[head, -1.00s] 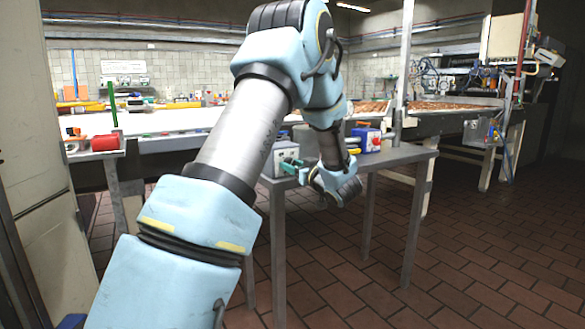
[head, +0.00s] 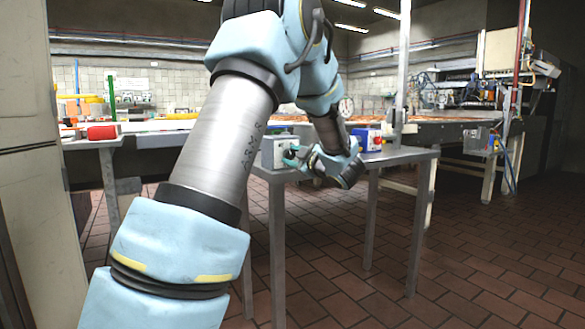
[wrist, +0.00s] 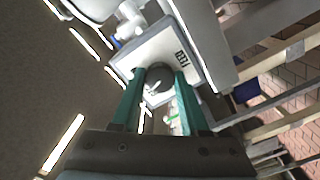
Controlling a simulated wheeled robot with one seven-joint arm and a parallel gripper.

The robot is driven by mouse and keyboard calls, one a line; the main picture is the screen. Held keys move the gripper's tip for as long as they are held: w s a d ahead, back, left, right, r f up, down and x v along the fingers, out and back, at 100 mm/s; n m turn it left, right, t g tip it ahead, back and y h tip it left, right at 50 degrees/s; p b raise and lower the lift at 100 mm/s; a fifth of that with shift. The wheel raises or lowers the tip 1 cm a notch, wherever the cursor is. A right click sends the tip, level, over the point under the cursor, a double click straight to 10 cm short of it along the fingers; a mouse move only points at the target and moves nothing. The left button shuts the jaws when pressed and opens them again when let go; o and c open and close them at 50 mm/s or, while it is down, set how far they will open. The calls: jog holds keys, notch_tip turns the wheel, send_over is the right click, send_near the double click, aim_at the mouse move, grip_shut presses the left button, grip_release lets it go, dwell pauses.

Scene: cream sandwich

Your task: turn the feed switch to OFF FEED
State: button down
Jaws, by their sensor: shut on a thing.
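The feed switch is a dark round knob (wrist: 158,77) on the pale front plate of a box (wrist: 186,40), with small dark lettering beside the knob in the wrist view. In the head view the grey switch box (head: 272,152) stands on the near left part of the metal table. My gripper (wrist: 160,72) has its two teal fingers on either side of the knob and is shut on it. In the head view my gripper (head: 291,154) is at the front of the box. The fingers partly hide the knob, and I cannot read its pointer position.
A blue box with a red button (head: 367,139) stands to the right on the same metal table (head: 400,157). A long conveyor (head: 455,127) runs behind. A red roll (head: 102,132) lies at the left. The tiled floor (head: 490,260) at right is clear.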

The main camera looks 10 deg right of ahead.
jog(key=shift+f+n+b, duration=0.15)
jog(key=shift+n+b, duration=1.4)
jog(key=shift+n, duration=0.05)
jog(key=shift+c, duration=2.1)
grip_release()
jog(key=shift+s+d, duration=0.1)
jog(key=p+v, duration=0.1)
jog(key=v, duration=0.9)
jog(key=shift+s, duration=0.25)
jog(key=shift+d, duration=0.15)
